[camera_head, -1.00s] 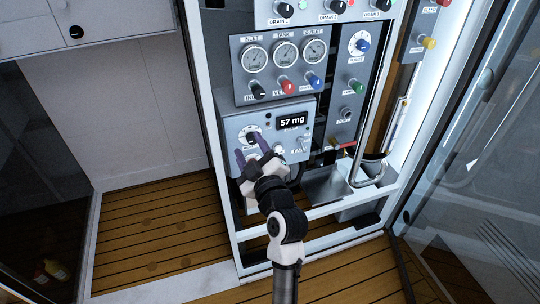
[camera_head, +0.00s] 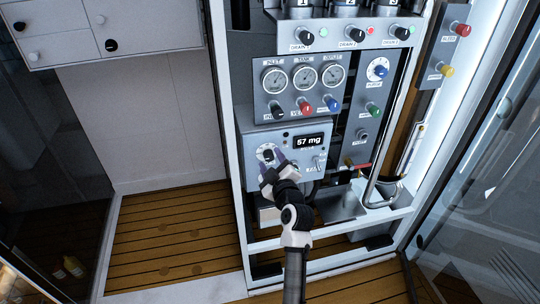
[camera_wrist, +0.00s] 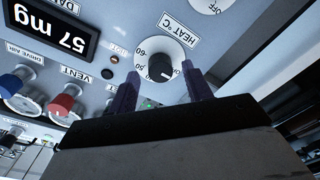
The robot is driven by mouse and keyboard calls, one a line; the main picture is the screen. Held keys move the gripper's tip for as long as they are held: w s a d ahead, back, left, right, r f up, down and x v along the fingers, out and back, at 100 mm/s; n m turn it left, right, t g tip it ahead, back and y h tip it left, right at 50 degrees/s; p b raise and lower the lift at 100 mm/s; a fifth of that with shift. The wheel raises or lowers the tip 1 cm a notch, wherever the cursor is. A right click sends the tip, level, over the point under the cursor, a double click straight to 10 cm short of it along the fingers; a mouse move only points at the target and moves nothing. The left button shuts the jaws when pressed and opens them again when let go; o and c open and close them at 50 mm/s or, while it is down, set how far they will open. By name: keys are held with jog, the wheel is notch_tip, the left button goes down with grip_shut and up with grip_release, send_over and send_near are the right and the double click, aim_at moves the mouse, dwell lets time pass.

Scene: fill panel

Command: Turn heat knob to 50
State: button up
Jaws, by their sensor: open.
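The heat knob (camera_head: 268,153) is a black knob on a white round dial, on the grey box of the panel. In the wrist view the knob (camera_wrist: 164,65) appears upside down below its "HEAT °C" label, with dial numbers partly readable. Its exact setting is hard to read. My gripper (camera_head: 272,161) is open in front of the dial. In the wrist view its two dark purple fingers stand on either side of the knob, with gaps visible. Whether the tips reach past the knob's face cannot be told.
The display (camera_head: 309,141) to the right of the knob reads "57 mg". A toggle switch (camera_head: 320,162) sits below it. Above are a red vent knob (camera_head: 304,104), other coloured knobs and gauges (camera_head: 305,77). The wooden floor (camera_head: 170,235) at left is clear.

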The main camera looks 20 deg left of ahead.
jog(key=shift+w+a, duration=0.5)
jog(key=shift+w, duration=0.05)
jog(key=c, duration=1)
